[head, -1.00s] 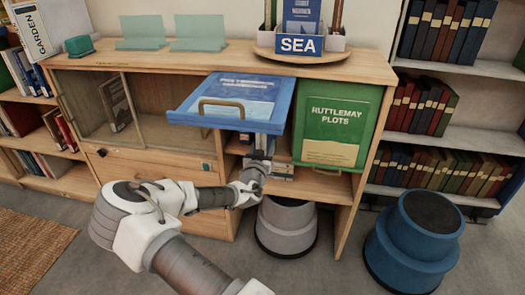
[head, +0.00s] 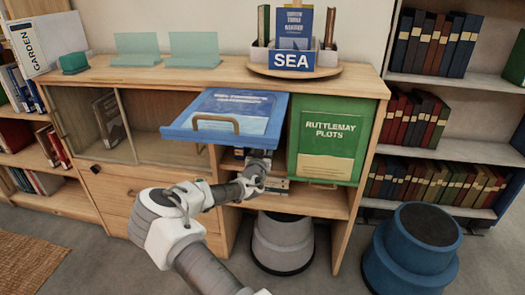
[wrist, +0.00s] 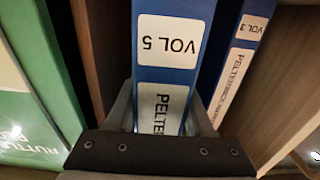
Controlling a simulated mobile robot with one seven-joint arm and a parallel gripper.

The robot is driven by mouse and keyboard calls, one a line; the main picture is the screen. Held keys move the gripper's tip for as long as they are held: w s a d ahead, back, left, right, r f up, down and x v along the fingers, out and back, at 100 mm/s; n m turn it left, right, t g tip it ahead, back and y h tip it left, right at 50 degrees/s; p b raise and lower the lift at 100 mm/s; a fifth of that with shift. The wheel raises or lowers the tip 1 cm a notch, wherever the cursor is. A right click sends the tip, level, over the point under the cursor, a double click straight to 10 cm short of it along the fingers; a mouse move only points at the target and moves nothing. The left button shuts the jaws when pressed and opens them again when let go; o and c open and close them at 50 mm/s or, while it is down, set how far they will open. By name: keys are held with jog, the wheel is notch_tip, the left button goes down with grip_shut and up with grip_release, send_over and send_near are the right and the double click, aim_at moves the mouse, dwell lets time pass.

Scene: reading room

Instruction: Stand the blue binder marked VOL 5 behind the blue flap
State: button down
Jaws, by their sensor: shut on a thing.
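The blue flap (head: 232,108) is raised and juts out from the cabinet over its open compartment. My gripper (head: 262,158) is at the compartment's mouth, just under the flap's right part. In the wrist view, the blue binder marked VOL 5 (wrist: 172,65) is upside down in the picture, with my gripper (wrist: 160,120) shut on its spine. A second blue binder marked VOL 3 (wrist: 245,45) stands close on its right in that view. In the head view, my arm and the flap hide most of the VOL 5 binder.
The green flap marked RUTTLEMAY PLOTS (head: 333,140) hangs closed to the right. A grey stool (head: 283,240) stands below the compartment, and a blue stool (head: 410,250) to the right. The SEA box (head: 292,62) sits on the cabinet top (head: 130,72).

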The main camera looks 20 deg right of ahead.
jog(key=shift+f+x, duration=0.15)
jog(key=shift+x, duration=1.45)
jog(key=shift+f+x, duration=0.1)
jog(key=shift+x, duration=1.5)
jog(key=shift+c, duration=2.2)
grip_release()
jog(key=o, duration=0.4)
jog(key=shift+f, duration=0.2)
jog(key=shift+o, duration=0.2)
jog(key=shift+r, duration=0.1)
jog(key=shift+s, duration=0.15)
